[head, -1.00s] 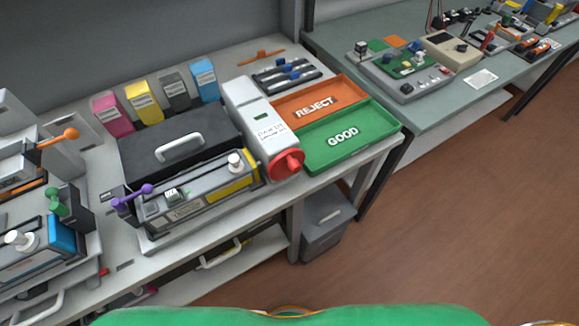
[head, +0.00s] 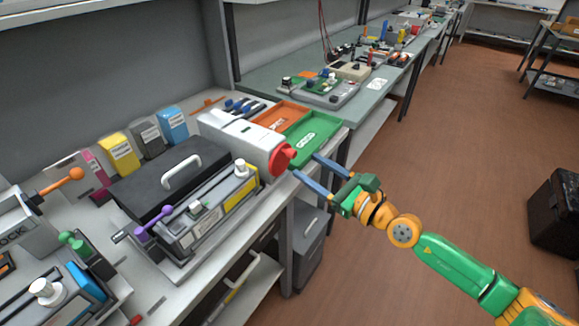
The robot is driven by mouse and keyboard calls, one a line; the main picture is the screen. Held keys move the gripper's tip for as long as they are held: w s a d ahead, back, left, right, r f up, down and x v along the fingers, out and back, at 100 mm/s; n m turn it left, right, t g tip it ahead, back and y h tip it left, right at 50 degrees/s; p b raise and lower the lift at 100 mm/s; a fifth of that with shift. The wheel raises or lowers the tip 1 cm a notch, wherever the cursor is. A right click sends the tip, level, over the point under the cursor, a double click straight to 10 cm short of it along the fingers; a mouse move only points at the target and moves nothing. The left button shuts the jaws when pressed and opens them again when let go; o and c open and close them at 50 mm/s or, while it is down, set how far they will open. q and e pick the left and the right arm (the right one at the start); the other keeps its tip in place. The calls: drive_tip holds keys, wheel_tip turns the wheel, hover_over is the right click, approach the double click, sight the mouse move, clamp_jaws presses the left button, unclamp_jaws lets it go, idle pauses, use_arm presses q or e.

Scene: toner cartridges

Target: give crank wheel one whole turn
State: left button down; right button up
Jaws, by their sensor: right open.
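The red crank wheel (head: 281,158) is on the front end of the white machine (head: 240,138) at the right part of the workbench. My right gripper (head: 305,166) is open, its two blue fingers pointing left toward the wheel. In the picture the fingertips lie just right of and below the wheel, with a gap between; nothing is between them. I cannot tell the exact depth between them. My left gripper is not in view.
The green GOOD tray (head: 325,128) and orange REJECT tray (head: 273,119) lie behind the wheel. A grey cartridge device with a purple-knobbed lever (head: 167,210) stands left of it. A grey bin (head: 308,240) stands below the bench. Open floor lies to the right.

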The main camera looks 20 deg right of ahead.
sight(295, 156)
drive_tip(key=x, duration=0.6)
drive_tip(key=shift+w+d+f, duration=0.1)
drive_tip(key=shift+w+d, duration=0.1)
drive_tip(key=shift+d, duration=0.2)
drive_tip(key=shift+c, duration=0.9)
clamp_jaws()
